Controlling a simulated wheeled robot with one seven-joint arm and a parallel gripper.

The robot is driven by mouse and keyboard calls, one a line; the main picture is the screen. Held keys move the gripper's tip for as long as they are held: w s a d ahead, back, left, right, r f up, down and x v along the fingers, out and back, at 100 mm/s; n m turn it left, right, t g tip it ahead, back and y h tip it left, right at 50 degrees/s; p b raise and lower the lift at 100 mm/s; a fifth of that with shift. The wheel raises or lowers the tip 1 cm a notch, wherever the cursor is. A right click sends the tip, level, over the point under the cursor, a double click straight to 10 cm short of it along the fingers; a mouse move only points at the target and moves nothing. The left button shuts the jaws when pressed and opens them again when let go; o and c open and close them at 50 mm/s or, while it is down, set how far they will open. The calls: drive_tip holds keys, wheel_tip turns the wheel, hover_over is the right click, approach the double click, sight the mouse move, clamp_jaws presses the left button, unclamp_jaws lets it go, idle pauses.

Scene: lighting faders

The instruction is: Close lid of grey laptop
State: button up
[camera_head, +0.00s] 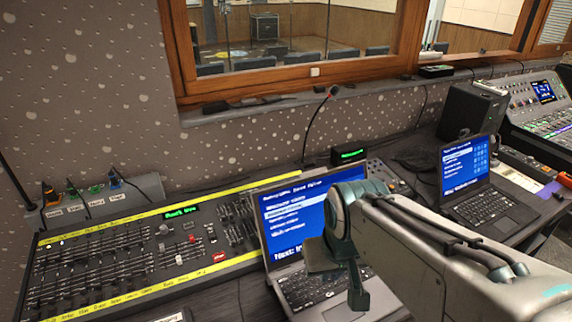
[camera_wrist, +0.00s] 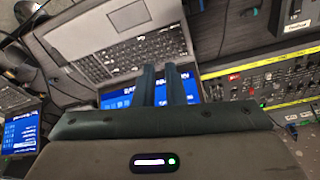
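The grey laptop (camera_head: 300,215) stands open in the middle of the desk in the head view, its blue text screen upright. My gripper (camera_head: 340,280) is in front of it and covers part of its screen and keyboard. In the wrist view the laptop's keyboard (camera_wrist: 140,52) lies beyond the fingertips, and the blue screen shows around the fingers. My gripper's fingers (camera_wrist: 159,68) are close together with a narrow gap and nothing seen between them. I cannot tell whether they touch the lid.
A fader console (camera_head: 130,255) with yellow edges is to the left. A second open laptop (camera_head: 470,180) stands to the right, with a black speaker (camera_head: 468,112) behind it. A thin gooseneck microphone (camera_head: 312,120) rises behind the grey laptop.

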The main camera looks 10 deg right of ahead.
drive_tip(key=shift+n+g, duration=0.4)
drive_tip(key=shift+n, duration=0.2)
drive_tip(key=w+r, duration=0.2)
drive_tip(key=w, duration=0.1)
drive_tip(key=w+r, duration=0.2)
drive_tip(key=w, duration=0.2)
drive_tip(key=w+r+p, duration=0.1)
drive_tip(key=w+r, duration=0.2)
drive_tip(key=w, duration=0.1)
drive_tip(key=shift+w+a, duration=0.1)
drive_tip(key=shift+a, duration=0.15)
clamp_jaws()
drive_tip(key=w+r+n+g+p, duration=0.1)
drive_tip(key=w+r, duration=0.1)
drive_tip(key=w, duration=0.8)
drive_tip(key=w+r+n+g+p, duration=0.1)
drive_tip(key=w+r, duration=0.1)
drive_tip(key=w, duration=0.8)
drive_tip(key=w+d+f, duration=0.2)
drive_tip(key=w+f, duration=0.1)
drive_tip(key=w, duration=0.5)
drive_tip(key=s+d+f, duration=0.1)
drive_tip(key=s+f, duration=0.2)
drive_tip(key=f, duration=0.5)
drive_tip(key=shift+s+d+f+g, duration=0.15)
drive_tip(key=shift+s+f+g, duration=0.15)
drive_tip(key=shift+s+d, duration=0.1)
drive_tip(key=shift+d, duration=0.05)
